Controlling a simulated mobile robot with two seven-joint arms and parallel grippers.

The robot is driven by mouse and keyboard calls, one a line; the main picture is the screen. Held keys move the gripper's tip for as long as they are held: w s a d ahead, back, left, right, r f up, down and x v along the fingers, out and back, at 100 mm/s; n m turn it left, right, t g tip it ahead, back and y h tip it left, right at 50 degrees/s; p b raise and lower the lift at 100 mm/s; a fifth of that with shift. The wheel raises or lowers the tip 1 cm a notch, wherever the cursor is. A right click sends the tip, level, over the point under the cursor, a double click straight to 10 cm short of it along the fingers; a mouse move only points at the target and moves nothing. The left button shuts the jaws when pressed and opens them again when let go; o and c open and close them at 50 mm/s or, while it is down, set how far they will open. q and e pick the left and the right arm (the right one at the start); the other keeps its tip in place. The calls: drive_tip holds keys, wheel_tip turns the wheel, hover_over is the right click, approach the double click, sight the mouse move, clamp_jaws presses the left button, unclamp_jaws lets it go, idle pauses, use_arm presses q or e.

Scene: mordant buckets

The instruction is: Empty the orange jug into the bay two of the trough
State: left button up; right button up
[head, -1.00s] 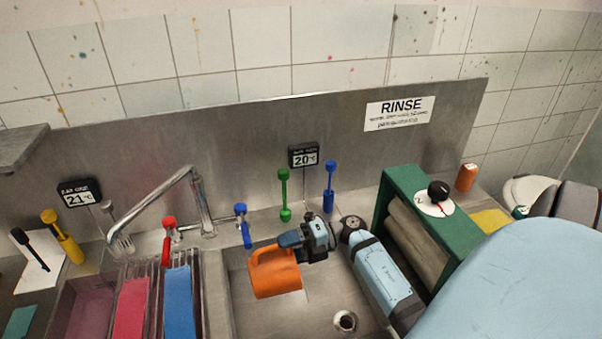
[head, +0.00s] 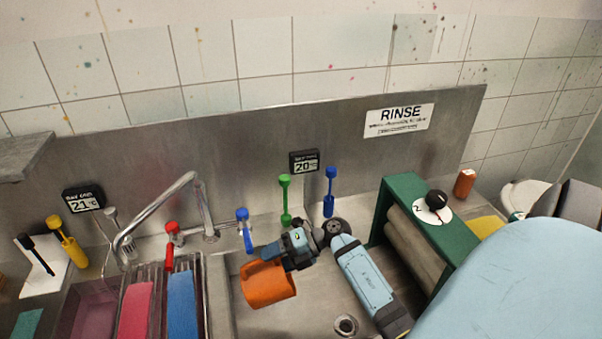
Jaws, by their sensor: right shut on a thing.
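The orange jug (head: 267,285) is in my right gripper (head: 277,251), which is shut on it at the upper side. The jug hangs over the steel sink basin (head: 310,311), slightly tilted; its inside is hidden, so I cannot tell what it holds. No bay numbers are readable. My left gripper is not in view.
A tap (head: 160,215) with red (head: 173,240) and blue (head: 245,236) handles stands behind the trough and sink. A green-framed roller device (head: 432,232) stands right of the sink. Thermometer displays, and green and blue upright tools, line the back wall.

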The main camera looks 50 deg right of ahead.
sight(253, 275)
drive_tip(key=shift+w+a+f+g+h+p, duration=0.3)
drive_tip(key=shift+w+a+h+p, duration=0.15)
drive_tip(key=shift+a+h, duration=0.2)
drive_tip(key=shift+w+a+f+g+h, duration=0.25)
drive_tip(key=shift+a+f+h, duration=0.1)
drive_tip(key=shift+a+h, duration=0.15)
drive_tip(key=shift+w+a+f+g+h, duration=0.15)
drive_tip(key=shift+w+a+f+h, duration=0.05)
drive_tip(key=shift+a+f+h, duration=0.2)
drive_tip(key=a+f+h, duration=0.1)
drive_tip(key=w+a+f+g+h, duration=0.1)
drive_tip(key=shift+w+a+f+g+h, duration=0.2)
drive_tip(key=shift+f+g+h, duration=0.1)
drive_tip(key=shift+f+h, duration=0.1)
drive_tip(key=w+a+r+g+h, duration=0.1)
drive_tip(key=w+a+g+h, duration=0.3)
drive_tip(key=a+h, duration=0.2)
drive_tip(key=shift+w+a+r+h, duration=0.2)
drive_tip(key=shift+a+r+h, duration=0.15)
drive_tip(key=shift+a, duration=0.7)
